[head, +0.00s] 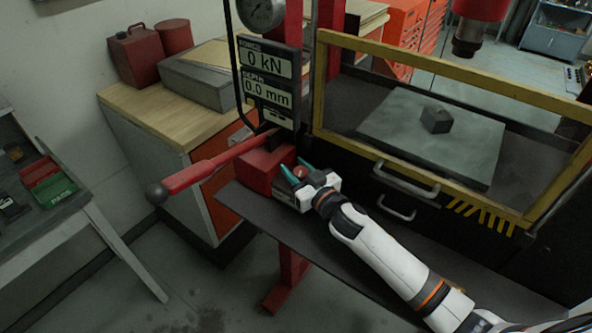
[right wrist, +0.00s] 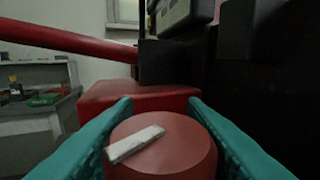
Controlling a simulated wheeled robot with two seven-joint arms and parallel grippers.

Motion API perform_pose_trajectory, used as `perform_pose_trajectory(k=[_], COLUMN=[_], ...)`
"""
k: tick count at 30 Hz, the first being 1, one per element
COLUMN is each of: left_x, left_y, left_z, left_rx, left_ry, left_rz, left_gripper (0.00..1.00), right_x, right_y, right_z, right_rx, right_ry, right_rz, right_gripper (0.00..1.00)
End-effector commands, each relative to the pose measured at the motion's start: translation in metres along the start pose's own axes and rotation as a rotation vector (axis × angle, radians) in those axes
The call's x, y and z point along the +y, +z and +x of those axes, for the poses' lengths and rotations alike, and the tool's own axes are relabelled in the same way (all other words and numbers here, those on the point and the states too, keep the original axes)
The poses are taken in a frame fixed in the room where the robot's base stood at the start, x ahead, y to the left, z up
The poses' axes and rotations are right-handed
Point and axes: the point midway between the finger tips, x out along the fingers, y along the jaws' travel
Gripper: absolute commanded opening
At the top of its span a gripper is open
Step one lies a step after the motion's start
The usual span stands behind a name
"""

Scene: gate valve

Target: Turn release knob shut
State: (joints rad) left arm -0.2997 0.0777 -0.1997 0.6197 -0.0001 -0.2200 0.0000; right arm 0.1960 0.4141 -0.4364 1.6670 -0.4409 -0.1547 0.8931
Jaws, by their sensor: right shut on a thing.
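The release knob (right wrist: 178,153) is a round red knob with a white bar mark across its face. In the right wrist view the bar slants, its right end higher. In the head view the knob (head: 300,171) shows small at the front of the red pump block (head: 262,166). My right gripper (head: 301,172) has its teal fingers on both sides of the knob; in the right wrist view the gripper (right wrist: 160,140) is shut on it. The fingers hide the knob's sides. My left gripper is in neither view.
A red pump lever (head: 215,167) with a dark ball end reaches out left above the block. A display (head: 267,80) reading 0 kN and 0.0 mm stands behind it. A yellow-framed guard (head: 450,73) encloses a press bed with a dark block (head: 436,119) on the right.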

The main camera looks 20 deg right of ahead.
Motion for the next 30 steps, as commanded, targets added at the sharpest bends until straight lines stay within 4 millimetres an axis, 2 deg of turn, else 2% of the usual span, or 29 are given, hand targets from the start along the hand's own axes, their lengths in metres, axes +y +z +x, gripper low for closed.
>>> perform_pose_trajectory(k=[18, 30], left_x=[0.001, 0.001], left_y=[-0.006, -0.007], left_z=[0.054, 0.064], left_rx=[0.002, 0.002], left_ry=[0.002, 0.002], left_rz=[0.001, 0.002], left_gripper=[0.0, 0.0], right_x=[-0.006, -0.009], right_y=[-0.003, 0.001], right_z=[-0.001, -0.002], right_rx=[-0.004, -0.003], right_ry=[-0.385, -0.459], right_rz=[0.008, -0.001], right_gripper=[0.15, 0.15])
